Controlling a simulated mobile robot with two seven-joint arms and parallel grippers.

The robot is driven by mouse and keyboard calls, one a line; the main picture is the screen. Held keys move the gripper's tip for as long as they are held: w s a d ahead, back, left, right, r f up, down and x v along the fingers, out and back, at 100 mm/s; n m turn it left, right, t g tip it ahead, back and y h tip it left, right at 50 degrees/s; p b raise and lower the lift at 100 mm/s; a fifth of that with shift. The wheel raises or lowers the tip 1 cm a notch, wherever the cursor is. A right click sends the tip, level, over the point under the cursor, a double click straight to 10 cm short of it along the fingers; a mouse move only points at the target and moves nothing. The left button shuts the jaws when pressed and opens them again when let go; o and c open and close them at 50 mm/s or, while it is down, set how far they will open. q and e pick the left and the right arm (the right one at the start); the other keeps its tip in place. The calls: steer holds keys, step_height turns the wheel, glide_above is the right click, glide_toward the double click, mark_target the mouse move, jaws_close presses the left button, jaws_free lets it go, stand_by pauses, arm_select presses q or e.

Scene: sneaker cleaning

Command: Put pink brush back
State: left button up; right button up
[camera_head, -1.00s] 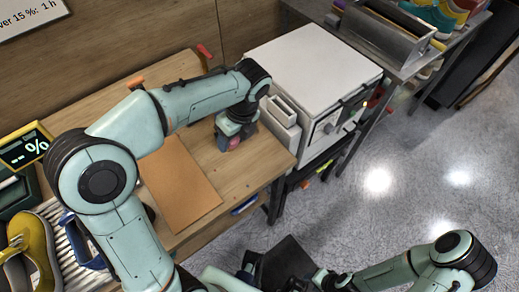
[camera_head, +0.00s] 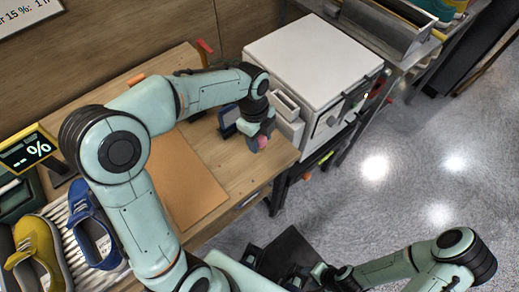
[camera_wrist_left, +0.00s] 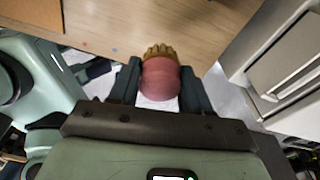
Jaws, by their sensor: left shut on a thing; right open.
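The pink brush (camera_wrist_left: 160,82) has a rounded pink body and tan bristles at its far end. My left gripper (camera_wrist_left: 158,84) is shut on it, one finger on each side. In the head view a bit of the pink brush (camera_head: 264,143) shows below my left gripper (camera_head: 259,133), over the right end of the wooden table (camera_head: 225,160). A white open-topped holder (camera_head: 287,106) is fixed at the side of the white cabinet, just right of this gripper. My right gripper (camera_head: 318,276) is at the bottom, away from the table, open and partly hidden.
A dark blue box (camera_head: 227,122) stands left of the gripper. A brown mat (camera_head: 188,188) lies on the table. The white cabinet (camera_head: 318,55) stands to the right. Yellow and blue sneakers (camera_head: 37,250) are at lower left. The table's front right edge is clear.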

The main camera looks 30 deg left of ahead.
arm_select(q)
steer(key=shift+f+b, duration=0.3)
steer(key=shift+f, duration=2.8)
steer(key=o, duration=0.9)
steer(key=shift+f, duration=0.1)
steer(key=shift+o, duration=0.2)
steer(key=r, duration=0.4)
steer(key=a+r+p, duration=0.1)
steer(key=r, duration=0.7)
steer(key=shift+w+a+r+p, duration=0.1)
steer(key=shift+w+a+p, duration=0.1)
steer(key=shift+p, duration=0.1)
steer(key=shift+s, duration=0.1)
